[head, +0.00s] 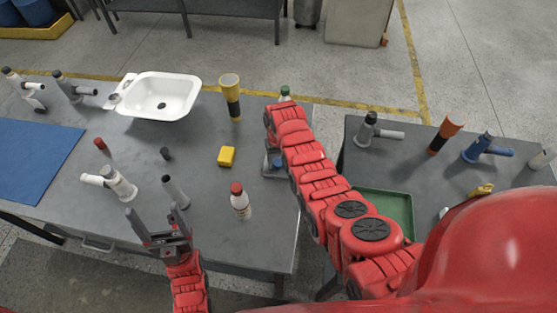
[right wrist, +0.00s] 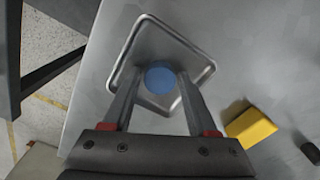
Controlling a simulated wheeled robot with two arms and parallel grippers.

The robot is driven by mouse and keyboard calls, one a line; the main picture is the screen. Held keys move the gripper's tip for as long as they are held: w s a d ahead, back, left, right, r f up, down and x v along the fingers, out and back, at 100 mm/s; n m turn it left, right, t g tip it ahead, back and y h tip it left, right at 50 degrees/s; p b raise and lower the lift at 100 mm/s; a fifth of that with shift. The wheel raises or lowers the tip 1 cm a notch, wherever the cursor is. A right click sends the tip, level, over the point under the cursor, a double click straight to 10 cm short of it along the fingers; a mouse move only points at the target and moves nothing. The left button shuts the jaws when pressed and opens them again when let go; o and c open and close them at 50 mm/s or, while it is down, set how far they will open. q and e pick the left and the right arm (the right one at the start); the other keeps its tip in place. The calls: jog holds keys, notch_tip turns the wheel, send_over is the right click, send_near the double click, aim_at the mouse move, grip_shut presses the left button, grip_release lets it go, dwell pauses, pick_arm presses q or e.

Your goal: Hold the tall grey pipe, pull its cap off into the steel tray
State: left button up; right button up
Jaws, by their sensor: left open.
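A round blue cap (right wrist: 160,78) appears over the tray between the right fingers, with gaps on both sides. It also shows in the head view (head: 277,163). The right gripper looks open.
A yellow block (head: 227,156), a small dark cylinder (head: 166,153) and a red-capped bottle (head: 240,201) stand near the pipe. A white fitting (head: 118,183) is left of it. A white basin (head: 160,96) lies behind. A green tray (head: 385,208) is on the right table.

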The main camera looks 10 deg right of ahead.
jog(key=shift+o, duration=1)
